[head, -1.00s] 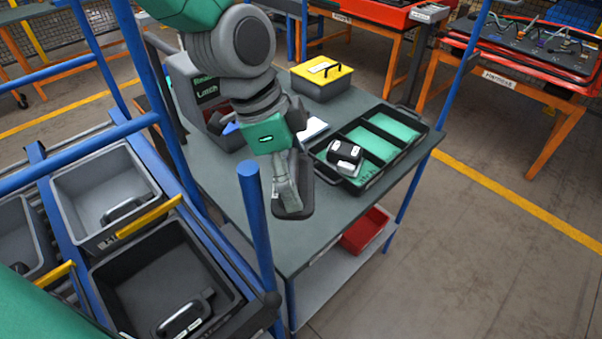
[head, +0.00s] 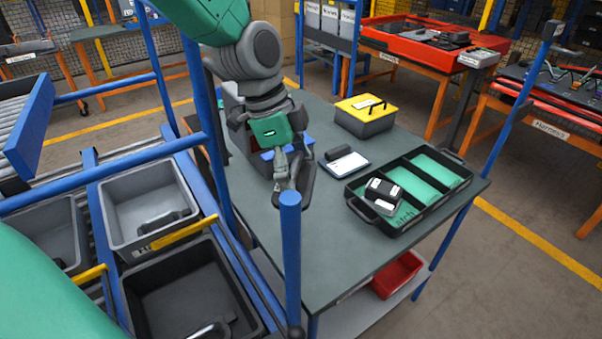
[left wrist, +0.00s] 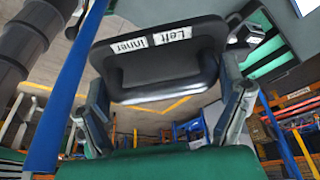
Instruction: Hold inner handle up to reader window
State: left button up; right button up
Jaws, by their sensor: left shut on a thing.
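My left gripper (head: 293,168) is shut on a dark handle (head: 308,183), held above the grey bench. In the left wrist view the handle (left wrist: 170,45) is a dark loop with white labels reading "inner" and "Left". It sits between the two fingers of the gripper (left wrist: 165,88). The grey reader box (head: 232,105) stands on the bench behind my left arm, which hides much of it. A blue part (head: 268,154) shows at its front, near the gripper. I cannot tell whether the handle touches it. My right gripper is not in view.
A black tray (head: 453,192) with green compartments holds a black-and-white part (head: 383,195). A white card (head: 347,166) and a yellow-lidded box (head: 366,112) lie behind it. A blue post (head: 291,250) rises in front. Bins (head: 147,205) stand at left. The bench front is clear.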

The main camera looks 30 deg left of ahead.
pick_arm(q)
jog(key=shift+s+d+r, duration=0.15)
jog(key=shift+d, duration=0.7)
jog(key=s+d, duration=0.4)
jog(key=d, duration=0.6)
jog(key=shift+s+d+p, duration=0.15)
jog(key=shift+p, duration=0.3)
